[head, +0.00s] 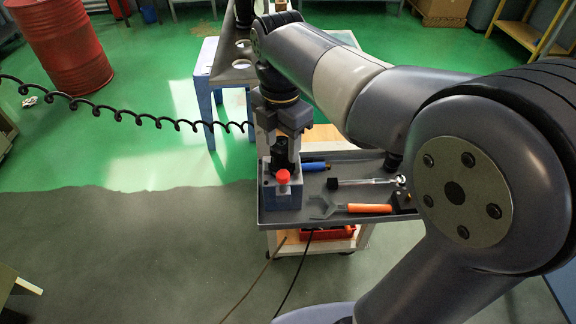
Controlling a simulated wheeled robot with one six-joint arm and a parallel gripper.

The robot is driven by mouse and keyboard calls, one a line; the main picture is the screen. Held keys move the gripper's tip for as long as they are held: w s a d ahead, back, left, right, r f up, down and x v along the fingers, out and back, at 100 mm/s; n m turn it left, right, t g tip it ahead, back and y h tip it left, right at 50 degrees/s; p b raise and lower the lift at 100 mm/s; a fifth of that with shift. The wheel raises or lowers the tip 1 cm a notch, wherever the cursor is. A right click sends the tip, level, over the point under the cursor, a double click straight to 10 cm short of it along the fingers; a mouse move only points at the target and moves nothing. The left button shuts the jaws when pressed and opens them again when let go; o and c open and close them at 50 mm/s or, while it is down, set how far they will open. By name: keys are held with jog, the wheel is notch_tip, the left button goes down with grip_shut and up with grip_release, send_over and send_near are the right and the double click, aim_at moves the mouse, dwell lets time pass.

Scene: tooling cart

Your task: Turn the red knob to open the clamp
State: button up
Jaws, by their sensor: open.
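The red knob (283,177) sits on the near side of the blue-grey clamp block (283,195) at the left end of the cart's grey tray. My gripper (284,157) points down over the block. Its two fingers are apart, with a dark part of the clamp between them, just behind and above the knob. I cannot tell whether the fingers touch that dark part. The knob itself is in full view in front of the fingers, and nothing grips it.
On the tray (290,216) lie an orange-handled wrench (368,208), a shiny ratchet-like tool (365,182) and a blue-handled tool (315,166). A red bin (325,233) is on the lower shelf. A black coiled cable (120,113) runs in from the left. A red barrel (62,48) stands far left.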

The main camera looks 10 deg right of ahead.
aim_at(283, 174)
notch_tip(283, 174, down, 8)
jog(key=shift+f, duration=0.25)
jog(key=shift+c, duration=0.6)
jog(key=c, duration=0.9)
